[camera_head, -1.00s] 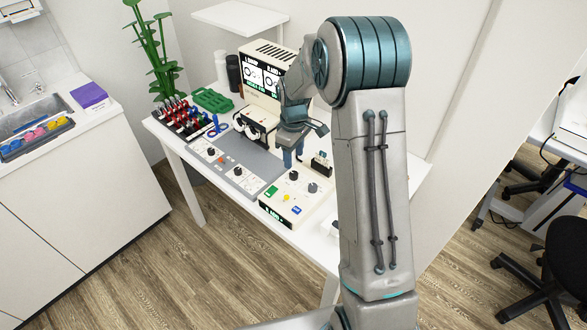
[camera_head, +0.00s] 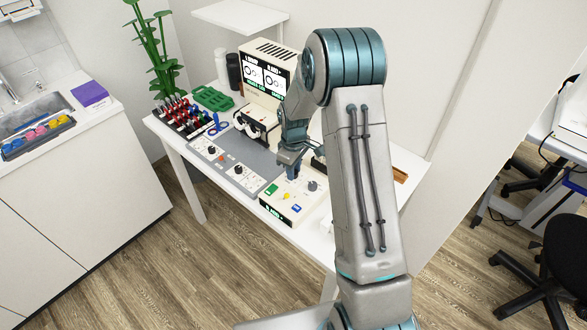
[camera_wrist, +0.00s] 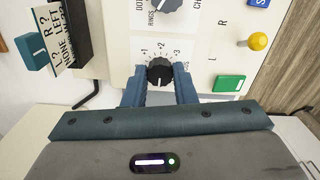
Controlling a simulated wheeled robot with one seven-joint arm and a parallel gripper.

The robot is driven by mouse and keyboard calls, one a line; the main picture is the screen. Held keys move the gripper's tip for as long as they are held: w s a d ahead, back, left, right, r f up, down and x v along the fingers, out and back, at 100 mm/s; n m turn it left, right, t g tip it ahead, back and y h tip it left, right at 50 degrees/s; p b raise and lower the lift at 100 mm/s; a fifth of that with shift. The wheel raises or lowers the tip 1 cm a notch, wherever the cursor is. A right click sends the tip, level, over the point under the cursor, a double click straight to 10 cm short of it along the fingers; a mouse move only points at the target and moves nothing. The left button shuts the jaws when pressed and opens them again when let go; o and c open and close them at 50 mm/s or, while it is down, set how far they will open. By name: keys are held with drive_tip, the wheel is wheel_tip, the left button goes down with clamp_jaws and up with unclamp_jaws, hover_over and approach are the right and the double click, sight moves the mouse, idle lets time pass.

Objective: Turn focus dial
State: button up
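The focus dial (camera_wrist: 159,73) is a black round knob with a white pointer line, beside a printed scale with +1, +2 and +3. In the wrist view it sits between the two blue fingers of my gripper (camera_wrist: 160,82). The fingers flank it closely on both sides, with no clear gap showing. In the head view my gripper (camera_head: 295,172) points down at the cream control box (camera_head: 300,207) at the table's front right. There the gripper and arm hide the dial.
A second grey knob (camera_wrist: 162,3), a yellow-topped lever (camera_wrist: 257,41) and a green button (camera_wrist: 228,84) are close by. A black holder with labelled cards (camera_wrist: 68,35) stands at the left. The screen unit (camera_head: 264,78) is behind, and a green plant (camera_head: 160,55) stands at the back left.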

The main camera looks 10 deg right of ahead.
drive_tip(key=shift+f+m+b, duration=0.2)
drive_tip(key=shift+m+b, duration=0.8)
drive_tip(key=shift+b, duration=0.05)
drive_tip(key=shift+r+m+b, duration=0.25)
drive_tip(key=shift+m+b, duration=0.2)
drive_tip(key=shift+m, duration=0.75)
drive_tip(key=o, duration=1)
wheel_tip(320, 180, up, 14)
drive_tip(key=b, duration=0.1)
drive_tip(key=shift+f, duration=0.1)
